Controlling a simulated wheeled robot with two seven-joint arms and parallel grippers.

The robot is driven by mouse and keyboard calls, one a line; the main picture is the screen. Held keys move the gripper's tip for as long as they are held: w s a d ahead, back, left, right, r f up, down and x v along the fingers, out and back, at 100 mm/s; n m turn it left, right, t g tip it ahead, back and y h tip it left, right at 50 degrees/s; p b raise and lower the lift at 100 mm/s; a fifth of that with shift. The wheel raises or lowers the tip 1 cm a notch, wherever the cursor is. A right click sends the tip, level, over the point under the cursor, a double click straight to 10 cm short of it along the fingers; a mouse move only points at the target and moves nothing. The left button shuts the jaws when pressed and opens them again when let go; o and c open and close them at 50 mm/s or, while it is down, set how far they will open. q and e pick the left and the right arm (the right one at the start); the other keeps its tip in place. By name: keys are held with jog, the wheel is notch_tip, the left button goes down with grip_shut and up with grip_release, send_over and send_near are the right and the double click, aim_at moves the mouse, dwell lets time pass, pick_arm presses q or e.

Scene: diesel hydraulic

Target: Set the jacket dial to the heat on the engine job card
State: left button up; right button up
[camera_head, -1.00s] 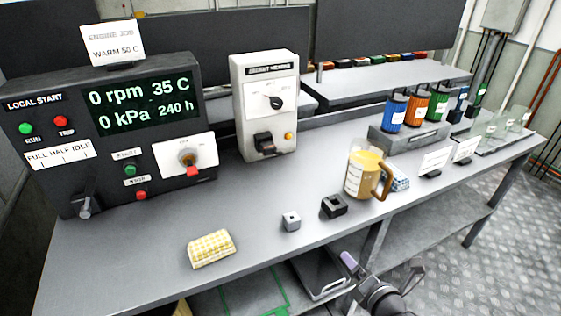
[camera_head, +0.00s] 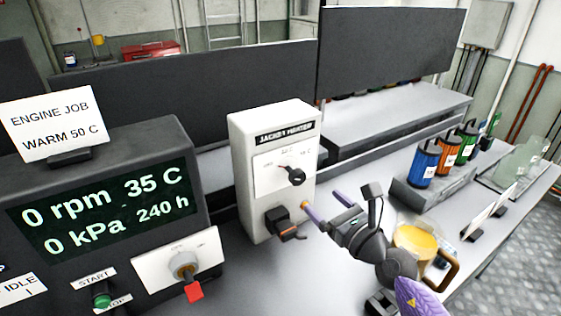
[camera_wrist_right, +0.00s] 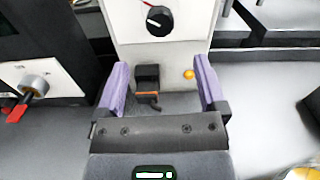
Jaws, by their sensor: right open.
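The jacket heater (camera_head: 252,180) is an upright white box on the bench. Its black dial (camera_head: 293,175) is high on the front, on a white scale plate; it also shows in the right wrist view (camera_wrist_right: 158,21). A black switch block (camera_head: 281,222) is below the dial. The engine job card (camera_head: 52,122) reads "WARM 50 C" and stands on the dark console. My right gripper (camera_head: 326,200) is open and empty, in front of the heater's lower right side. In the right wrist view its purple fingers (camera_wrist_right: 161,88) flank the switch block, below the dial. My left gripper is not in view.
The console display (camera_head: 105,208) reads 0 rpm, 35 C, 0 kPa and 240 h. A red-tipped lever (camera_head: 187,272) juts from the console. A jug of yellow liquid (camera_head: 415,240) stands close to my right gripper. Coloured canisters (camera_head: 424,163) stand behind it.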

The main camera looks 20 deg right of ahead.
aim_at(300, 179)
jog(key=w, duration=0.2)
jog(key=w+b, duration=0.1)
jog(key=w, duration=0.2)
jog(key=w+a+b, duration=0.1)
jog(key=w, duration=0.2)
jog(key=shift+w+a, duration=0.1)
jog(key=shift+w, duration=0.1)
jog(key=shift+w+a, duration=0.1)
jog(key=shift+w, duration=0.45)
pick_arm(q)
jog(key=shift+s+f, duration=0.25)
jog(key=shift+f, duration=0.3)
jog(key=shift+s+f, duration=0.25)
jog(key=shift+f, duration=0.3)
pick_arm(e)
grip_shut()
